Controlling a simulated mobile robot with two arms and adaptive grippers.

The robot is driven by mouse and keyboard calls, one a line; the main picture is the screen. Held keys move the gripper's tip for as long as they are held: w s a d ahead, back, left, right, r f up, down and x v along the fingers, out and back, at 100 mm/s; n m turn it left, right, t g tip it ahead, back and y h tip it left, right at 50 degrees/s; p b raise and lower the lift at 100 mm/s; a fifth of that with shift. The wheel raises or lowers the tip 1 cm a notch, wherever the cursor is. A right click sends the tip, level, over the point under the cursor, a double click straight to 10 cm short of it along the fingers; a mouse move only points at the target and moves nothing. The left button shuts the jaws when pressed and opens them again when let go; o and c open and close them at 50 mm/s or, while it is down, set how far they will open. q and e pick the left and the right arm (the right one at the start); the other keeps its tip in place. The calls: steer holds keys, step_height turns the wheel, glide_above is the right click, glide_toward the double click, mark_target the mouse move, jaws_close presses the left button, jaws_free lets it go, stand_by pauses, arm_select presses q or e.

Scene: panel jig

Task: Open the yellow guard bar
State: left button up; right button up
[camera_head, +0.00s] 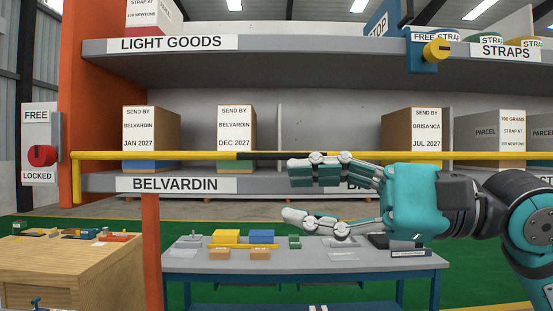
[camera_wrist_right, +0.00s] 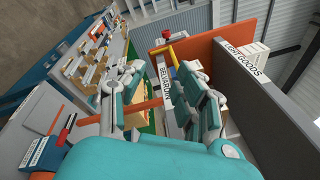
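The yellow guard bar (camera_head: 190,155) runs level across the front of the middle shelf in the head view, with a black section (camera_head: 262,155) near its middle. Its left end bends down. My right gripper (camera_head: 292,193) is open and empty, its fingers pointing left. Its upper finger overlaps the lower edge of the bar's black section; I cannot tell whether they touch. The lower finger is clearly below the bar. The right wrist view also shows the spread fingers (camera_wrist_right: 163,85). My left gripper is not in view.
A plate (camera_head: 40,115) marked FREE and LOCKED has a red knob (camera_head: 42,155) left of the bar. Boxes (camera_head: 236,136) stand behind the bar. A grey table (camera_head: 300,264) with small parts stands below.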

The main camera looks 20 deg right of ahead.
steer(key=s+d+r+t+h, duration=0.3)
steer(key=d+r+t+h, duration=0.1)
steer(key=d+t+h, duration=0.4)
steer(key=g+p, duration=0.1)
steer(key=p, duration=0.5)
glide_toward(285, 158)
steer(key=x, duration=0.9)
steer(key=shift+w+r, duration=0.15)
steer(key=shift+r, duration=0.05)
steer(key=shift+w+a+f, duration=0.1)
steer(key=shift+w+a, duration=0.3)
steer(key=shift+w, duration=0.25)
steer(key=shift+c, duration=0.3)
jaws_close()
steer(key=shift+f, duration=0.1)
